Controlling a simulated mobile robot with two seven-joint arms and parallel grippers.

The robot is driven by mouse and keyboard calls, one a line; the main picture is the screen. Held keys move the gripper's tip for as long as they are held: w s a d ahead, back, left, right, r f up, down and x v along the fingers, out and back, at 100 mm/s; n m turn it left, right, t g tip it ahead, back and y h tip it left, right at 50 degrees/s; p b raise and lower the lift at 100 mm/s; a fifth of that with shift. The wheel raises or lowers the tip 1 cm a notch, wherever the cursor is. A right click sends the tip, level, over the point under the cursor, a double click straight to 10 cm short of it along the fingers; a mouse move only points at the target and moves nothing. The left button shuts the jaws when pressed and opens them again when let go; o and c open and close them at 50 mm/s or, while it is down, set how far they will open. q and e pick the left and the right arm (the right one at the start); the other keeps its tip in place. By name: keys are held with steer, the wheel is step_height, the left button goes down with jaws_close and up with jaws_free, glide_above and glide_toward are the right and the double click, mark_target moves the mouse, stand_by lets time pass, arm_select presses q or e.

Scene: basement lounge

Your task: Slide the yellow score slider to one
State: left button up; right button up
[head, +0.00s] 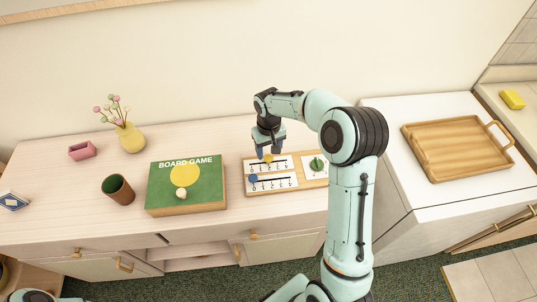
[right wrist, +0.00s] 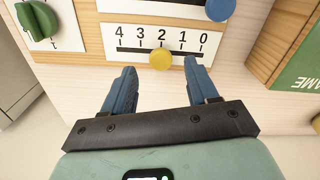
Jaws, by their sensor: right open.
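The yellow score slider (right wrist: 161,59) is a round knob on the upper track of the scoreboard (head: 304,180). In the right wrist view it stands by the number 2 on a scale marked 4 to 0, with 1 to its right. My right gripper (right wrist: 158,72) is open over the board, pointing down, with one blue finger on each side of the knob and gaps between. The knob appears a little beyond the fingertips. In the head view the gripper (head: 269,148) partly covers the upper track. My left gripper is not in view.
The blue slider (head: 253,178) is on the lower track, and a green dial (head: 317,164) is at the board's right. The board game box (head: 187,184) lies left of the board. A wooden tray (head: 455,149) is on the white cabinet at right.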

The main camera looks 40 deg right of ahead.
mark_target(266, 158)
steer(key=shift+f, duration=1.65)
jaws_close()
steer(key=shift+w+a, duration=0.3)
steer(key=shift+a, duration=0.15)
steer(key=shift+w+a, duration=0.3)
steer(key=shift+a, duration=0.25)
steer(key=shift+w+a, duration=0.3)
steer(key=shift+a, duration=0.25)
jaws_free()
steer(key=shift+s+d, duration=0.15)
steer(key=shift+d, duration=0.15)
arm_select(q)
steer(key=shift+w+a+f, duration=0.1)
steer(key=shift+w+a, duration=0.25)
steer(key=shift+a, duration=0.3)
arm_select(e)
steer(key=shift+a, duration=0.1)
